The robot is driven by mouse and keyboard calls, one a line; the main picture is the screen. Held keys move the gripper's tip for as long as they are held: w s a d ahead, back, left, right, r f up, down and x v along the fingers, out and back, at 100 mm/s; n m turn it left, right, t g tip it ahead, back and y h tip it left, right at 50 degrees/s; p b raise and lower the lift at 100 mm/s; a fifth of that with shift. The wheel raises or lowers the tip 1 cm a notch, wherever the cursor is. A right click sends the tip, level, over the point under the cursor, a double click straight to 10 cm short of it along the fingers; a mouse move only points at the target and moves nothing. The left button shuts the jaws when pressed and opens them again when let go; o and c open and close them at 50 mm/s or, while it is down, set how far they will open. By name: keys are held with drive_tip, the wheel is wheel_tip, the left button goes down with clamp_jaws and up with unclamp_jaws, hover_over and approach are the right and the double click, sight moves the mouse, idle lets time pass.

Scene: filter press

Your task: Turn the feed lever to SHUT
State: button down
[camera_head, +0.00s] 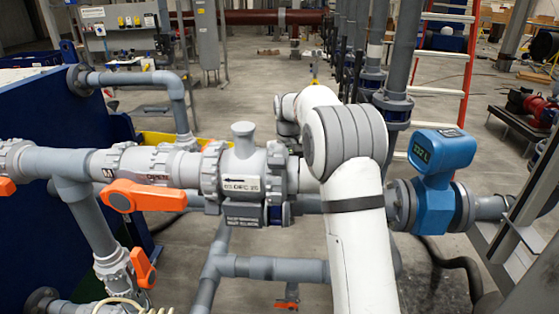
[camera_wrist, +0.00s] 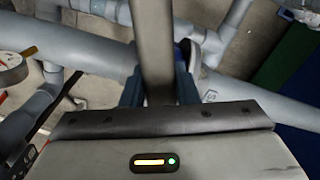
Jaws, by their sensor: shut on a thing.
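In the wrist view my gripper (camera_wrist: 158,76) has its two dark blue fingers on either side of a flat grey bar (camera_wrist: 155,30), shut on it. The bar runs up out of the top of the picture; I cannot tell for sure that it is the feed lever, and no SHUT mark is readable. In the head view my white arm reaches in beside the grey valve body (camera_head: 242,165) and hides my gripper and the bar. An orange lever (camera_head: 145,195) lies roughly level on the pipe at left. A second orange lever (camera_head: 143,268) sits lower on a branch pipe.
A blue flow meter (camera_head: 437,165) stands on the pipe right of my arm. A blue panel (camera_head: 65,145) is at left. Grey pipes cross close around my gripper, one large pipe (camera_wrist: 75,52) in the wrist view. Open floor (camera_head: 250,85) lies behind the pipework.

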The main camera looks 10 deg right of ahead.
drive_tip(key=shift+w+a+m+p, duration=0.1)
drive_tip(key=shift+a+m+p, duration=0.7)
drive_tip(key=shift+a+m, duration=1.8)
drive_tip(key=shift+d, duration=0.15)
drive_tip(key=c, duration=1.5)
unclamp_jaws()
drive_tip(key=o, duration=0.3)
drive_tip(key=shift+a, duration=0.2)
drive_tip(key=o, duration=0.4)
drive_tip(key=shift+d, duration=0.1)
drive_tip(key=shift+c, duration=0.2)
